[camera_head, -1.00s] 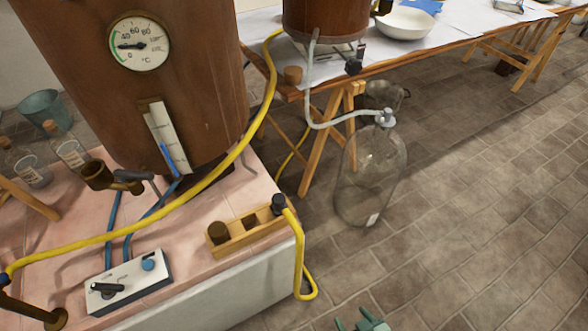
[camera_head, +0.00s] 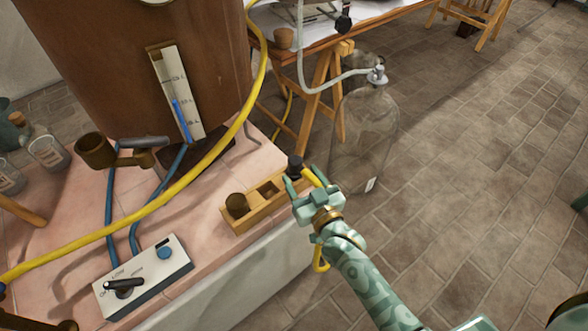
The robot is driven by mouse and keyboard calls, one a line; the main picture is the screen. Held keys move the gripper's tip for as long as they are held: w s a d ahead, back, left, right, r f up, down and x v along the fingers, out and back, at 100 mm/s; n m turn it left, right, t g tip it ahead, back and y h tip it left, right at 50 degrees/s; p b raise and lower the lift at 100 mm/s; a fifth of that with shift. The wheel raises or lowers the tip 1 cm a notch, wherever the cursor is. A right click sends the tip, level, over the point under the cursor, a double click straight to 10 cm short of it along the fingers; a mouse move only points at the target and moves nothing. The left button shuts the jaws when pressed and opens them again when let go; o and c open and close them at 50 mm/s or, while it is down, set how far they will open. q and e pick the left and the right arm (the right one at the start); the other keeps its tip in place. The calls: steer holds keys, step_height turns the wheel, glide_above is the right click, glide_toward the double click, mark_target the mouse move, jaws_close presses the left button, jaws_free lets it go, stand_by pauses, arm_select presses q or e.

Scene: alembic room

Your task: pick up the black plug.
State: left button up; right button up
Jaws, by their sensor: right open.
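The black plug (camera_head: 295,164) stands at the right end of a small wooden rack (camera_head: 262,206), with a yellow hose joined to it. The rack lies on the front right edge of the pink tiled top. My right gripper (camera_head: 301,177) is open, its two fingers up at the plug and hose end, one on either side in the picture. I cannot tell whether they touch it. The palm hides part of the yellow hose, whose lower loop (camera_head: 321,262) hangs beside the ledge. My left gripper is not in view.
A brown vessel with a level gauge (camera_head: 176,95) stands behind the rack. A brown stopper (camera_head: 237,204) sits in the rack's left end. A switch box (camera_head: 143,277) lies front left. A large glass bottle (camera_head: 364,135) stands on the floor close behind my gripper.

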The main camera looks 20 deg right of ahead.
mark_target(298, 168)
steer(key=shift+w+f+b, duration=0.15)
steer(key=shift+w+b, duration=0.3)
steer(key=shift+w, duration=0.15)
steer(key=shift+w+f+b, duration=0.15)
steer(key=shift+w+b, duration=0.25)
steer(key=shift+w, duration=0.2)
steer(key=w+b, duration=0.1)
steer(key=w, duration=0.1)
steer(key=shift+w, duration=0.3)
steer(key=shift+w+r, duration=0.15)
steer(key=shift+w, duration=0.05)
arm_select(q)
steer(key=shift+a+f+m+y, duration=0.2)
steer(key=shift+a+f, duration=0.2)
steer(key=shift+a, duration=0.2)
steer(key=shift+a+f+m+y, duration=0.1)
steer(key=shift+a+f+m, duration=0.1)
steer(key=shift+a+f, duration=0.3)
arm_select(e)
steer(key=shift+r, duration=0.15)
steer(key=c, duration=1.1)
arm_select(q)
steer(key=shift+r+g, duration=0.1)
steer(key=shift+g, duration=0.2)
